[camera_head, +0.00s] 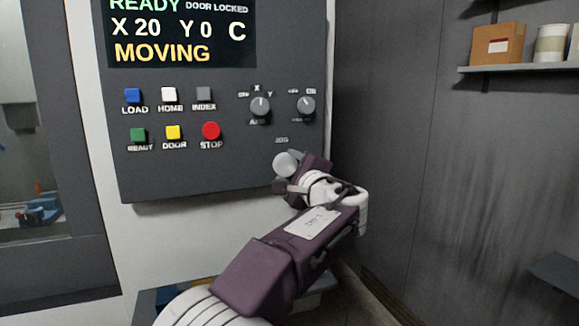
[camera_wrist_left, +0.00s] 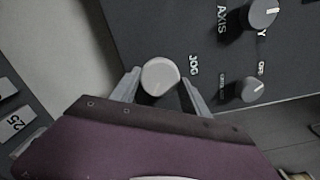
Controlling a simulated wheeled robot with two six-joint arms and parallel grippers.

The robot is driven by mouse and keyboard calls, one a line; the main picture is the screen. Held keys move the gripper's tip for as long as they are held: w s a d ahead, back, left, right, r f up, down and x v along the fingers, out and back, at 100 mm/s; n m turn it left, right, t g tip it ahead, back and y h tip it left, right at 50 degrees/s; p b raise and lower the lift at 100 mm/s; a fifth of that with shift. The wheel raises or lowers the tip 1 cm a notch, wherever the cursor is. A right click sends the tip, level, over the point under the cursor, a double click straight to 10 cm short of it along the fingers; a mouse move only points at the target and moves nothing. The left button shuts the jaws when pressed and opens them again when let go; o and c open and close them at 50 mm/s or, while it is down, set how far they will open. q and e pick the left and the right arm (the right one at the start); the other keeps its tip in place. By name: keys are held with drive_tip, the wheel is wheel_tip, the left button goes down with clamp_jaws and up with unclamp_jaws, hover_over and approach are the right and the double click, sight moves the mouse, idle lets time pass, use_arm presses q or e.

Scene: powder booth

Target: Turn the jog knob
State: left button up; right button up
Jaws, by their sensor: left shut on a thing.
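The jog knob (camera_head: 286,163) is a round light-grey knob at the lower right of the dark control panel (camera_head: 230,165), below the JOG label. It also shows in the left wrist view (camera_wrist_left: 160,76), with a small mark on its face. My left gripper (camera_head: 289,172) reaches it from the lower right in the head view. In the left wrist view its two fingers (camera_wrist_left: 160,88) stand on either side of the knob, shut on it. The display (camera_head: 180,33) reads READY, DOOR LOCKED, X 20, Y 0, C and MOVING. My right gripper is in neither view.
The axis knob (camera_head: 260,106) and a second small knob (camera_head: 306,105) sit above the jog knob. Coloured buttons, including the red STOP button (camera_head: 211,130), are to the left. A shelf (camera_head: 520,66) with a box (camera_head: 498,45) hangs at the upper right.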

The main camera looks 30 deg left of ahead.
use_arm(q)
drive_tip(key=shift+f, duration=0.1)
idle(0.3)
drive_tip(key=o, duration=1.4)
drive_tip(key=shift+c, duration=0.2)
drive_tip(key=v, duration=0.9)
drive_tip(key=shift+b, duration=0.35)
